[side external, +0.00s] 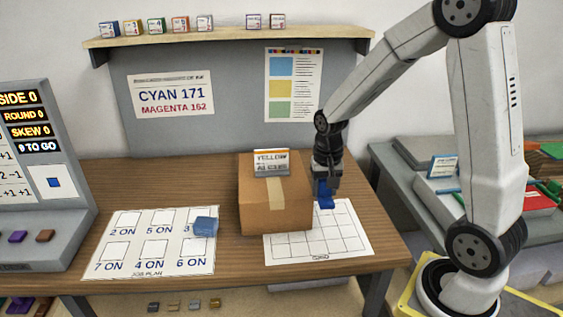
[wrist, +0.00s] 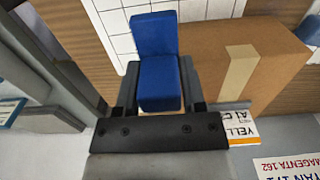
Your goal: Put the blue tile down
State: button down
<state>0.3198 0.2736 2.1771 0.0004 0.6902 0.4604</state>
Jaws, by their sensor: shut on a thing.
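My gripper (side external: 324,187) points down over the near-right part of the desk and is shut on the blue tile (side external: 326,203). The tile is at the back right of the white grid sheet (side external: 348,243), right of the cardboard box. In the wrist view, the fingers flank a dark blue block (wrist: 160,84), with another blue face (wrist: 153,36) just beyond it. I cannot tell whether these are one piece or two touching, or whether the held tile touches the sheet. A lighter blue block (side external: 205,226) lies on the job plan sheet.
The cardboard box (side external: 262,215) stands close left of my gripper, with a YELLOW card (side external: 271,162) on top. The job plan sheet (side external: 140,247) lies left. A console (side external: 30,228) stands at far left. The front of the grid sheet is clear. A side table (side external: 389,170) is at right.

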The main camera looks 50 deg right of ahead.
jog(key=shift+w+a, duration=0.15)
jog(key=shift+a, duration=0.55)
jog(key=shift+a+f, duration=0.15)
jog(key=shift+f, duration=0.2)
send_over(315, 244)
notch_tip(315, 244, down, 6)
jog(key=shift+f, duration=0.15)
jog(key=shift+w+f, duration=0.1)
jog(key=shift+f, duration=2)
jog(key=shift+f, duration=1.75)
jog(key=shift+f, duration=0.15)
